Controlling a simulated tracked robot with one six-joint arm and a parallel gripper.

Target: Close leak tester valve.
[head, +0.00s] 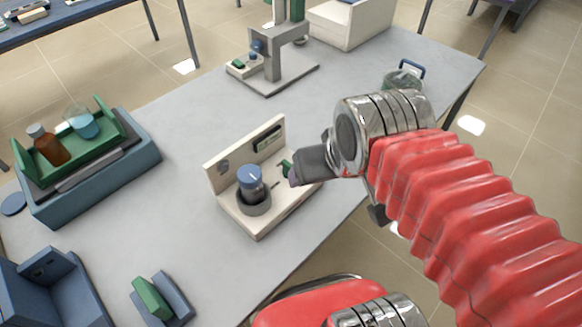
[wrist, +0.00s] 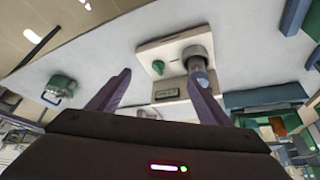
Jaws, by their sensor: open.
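The leak tester (head: 228,178) is a cream L-shaped unit on the grey table, with a small display on its upright panel. A dark cup on its base holds a blue-capped vessel (head: 251,182). Its green valve handle (head: 287,168) is partly hidden by my gripper (head: 296,176) in the head view. In the wrist view the tester (wrist: 178,48) lies ahead, with the green valve (wrist: 158,67) between my two spread fingers (wrist: 158,84) and the vessel (wrist: 196,65) to its right. My gripper is open and empty; I cannot tell whether a finger touches the valve.
A blue-grey stand with a green rack (head: 62,165) holds bottles at the left. A press-like stand (head: 275,68) and a green jar (head: 402,80) stand farther back. A small green block in a holder (head: 153,297) lies in front. The table between is clear.

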